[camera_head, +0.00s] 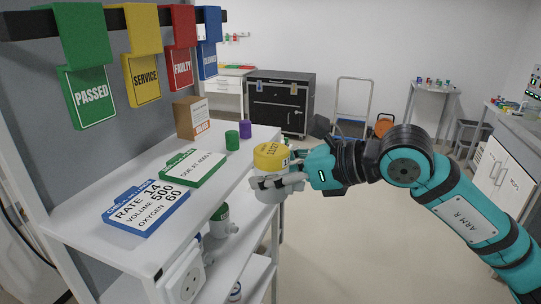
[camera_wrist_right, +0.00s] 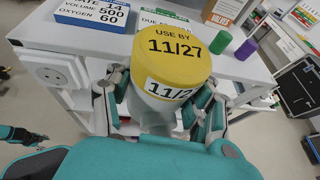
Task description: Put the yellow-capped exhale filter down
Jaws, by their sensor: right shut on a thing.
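The yellow-capped exhale filter (camera_head: 271,158) is held upright in my right gripper (camera_head: 280,182), beside the right edge of the white shelf unit's top (camera_head: 95,235). In the right wrist view the filter (camera_wrist_right: 172,55) shows its yellow cap marked "USE BY 11/27" and a pale body. The right gripper's fingers (camera_wrist_right: 160,115) close on both sides of that body. The lower part of the filter is partly hidden by the fingers. My left gripper is not in the head view.
On the top shelf lie a blue-edged settings board (camera_head: 146,207) and a green-edged board (camera_head: 192,167). A box (camera_head: 191,118), a green cylinder (camera_head: 232,140) and a purple cylinder (camera_head: 246,130) stand behind. A green-topped filter (camera_head: 220,218) stands on the lower shelf. Bare top shows near the front right.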

